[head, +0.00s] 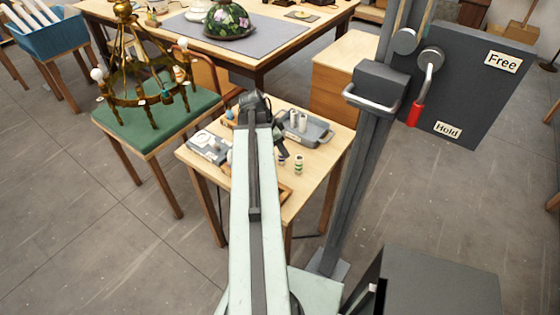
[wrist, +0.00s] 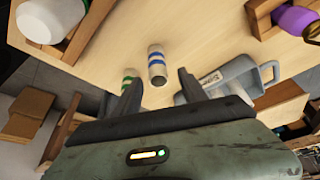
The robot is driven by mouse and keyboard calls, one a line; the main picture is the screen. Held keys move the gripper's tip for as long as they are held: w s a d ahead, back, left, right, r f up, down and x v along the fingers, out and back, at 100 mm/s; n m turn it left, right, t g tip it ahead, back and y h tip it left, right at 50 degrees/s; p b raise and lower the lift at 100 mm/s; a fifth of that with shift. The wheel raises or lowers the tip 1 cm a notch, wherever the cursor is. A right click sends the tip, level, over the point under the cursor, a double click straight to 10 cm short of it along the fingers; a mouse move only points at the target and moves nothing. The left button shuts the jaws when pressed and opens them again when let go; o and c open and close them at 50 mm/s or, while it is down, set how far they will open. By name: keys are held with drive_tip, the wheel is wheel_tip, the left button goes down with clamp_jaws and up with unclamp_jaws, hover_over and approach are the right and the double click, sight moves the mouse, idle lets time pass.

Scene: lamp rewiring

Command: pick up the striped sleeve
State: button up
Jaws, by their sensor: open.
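Two pale striped sleeves stand on the small wooden table. One with blue bands (wrist: 157,66) is in the wrist view, ahead of and between the fingers of my gripper (wrist: 158,80). The other, with green bands (wrist: 128,76), is just left of it, partly hidden behind the left finger. In the head view the green-banded sleeve (head: 298,164) stands near the right side of the table, right of my arm. My gripper is open with nothing held; I cannot tell how close the fingers are to the blue-banded sleeve.
The small table (head: 313,184) also holds a grey tray (head: 321,134) with white cylinders, and other parts to the left. In the wrist view a white bottle (wrist: 45,20) and a purple object (wrist: 292,19) sit in wooden holders. A chandelier (head: 150,97) stands on a green-topped stool.

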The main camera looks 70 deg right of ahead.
drive_tip(key=b+x, duration=0.4)
drive_tip(key=x, duration=0.1)
drive_tip(key=shift+w+a+f+b, duration=0.2)
drive_tip(key=shift+w+a+b, duration=0.05)
drive_tip(key=shift+a+b, duration=0.05)
drive_tip(key=shift+s+d+f, duration=0.15)
drive_tip(key=shift+f, duration=0.05)
drive_tip(key=shift+r, duration=0.2)
clamp_jaws()
